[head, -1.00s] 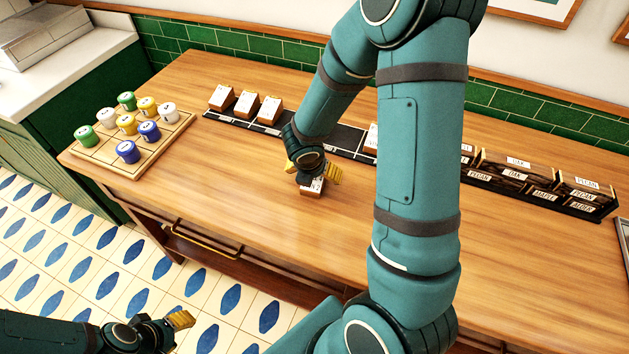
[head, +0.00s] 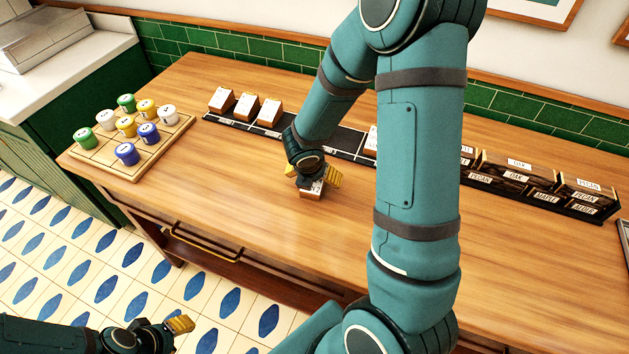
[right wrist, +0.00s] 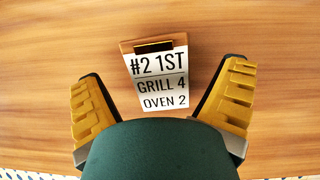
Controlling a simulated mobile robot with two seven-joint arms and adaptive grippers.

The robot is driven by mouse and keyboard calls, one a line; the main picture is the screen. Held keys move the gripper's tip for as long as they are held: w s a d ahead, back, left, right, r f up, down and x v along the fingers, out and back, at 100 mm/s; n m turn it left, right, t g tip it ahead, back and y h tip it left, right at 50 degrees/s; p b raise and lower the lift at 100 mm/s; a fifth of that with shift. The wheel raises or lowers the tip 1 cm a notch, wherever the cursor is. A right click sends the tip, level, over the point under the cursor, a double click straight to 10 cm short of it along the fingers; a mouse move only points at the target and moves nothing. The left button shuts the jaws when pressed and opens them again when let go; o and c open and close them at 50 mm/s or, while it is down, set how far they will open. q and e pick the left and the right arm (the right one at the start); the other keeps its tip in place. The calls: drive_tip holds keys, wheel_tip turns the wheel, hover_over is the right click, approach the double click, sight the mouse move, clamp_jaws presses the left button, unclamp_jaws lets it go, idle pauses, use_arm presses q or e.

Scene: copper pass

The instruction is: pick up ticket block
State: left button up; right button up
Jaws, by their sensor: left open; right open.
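A wooden ticket block (head: 311,191) with a white card stands alone on the counter, in front of the black strip. In the right wrist view the ticket block (right wrist: 158,75) reads "#2 1ST, GRILL 4, OVEN 2". My right gripper (head: 316,177) is right above it, partly covering it in the head view. In the right wrist view my right gripper (right wrist: 165,100) is open, with a yellow finger on each side of the block. Gaps show between the fingers and the block. My left gripper (head: 180,324) is open and empty at the lower left, away from the counter.
A black strip (head: 340,138) behind holds several more ticket blocks (head: 245,106); my right arm hides part of it. A wooden board (head: 172,146) with coloured pots lies at the left. A dark rack of labelled blocks (head: 520,185) stands at the right. The counter's front (head: 250,205) is clear.

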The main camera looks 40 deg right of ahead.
drive_tip(key=c, duration=1.4)
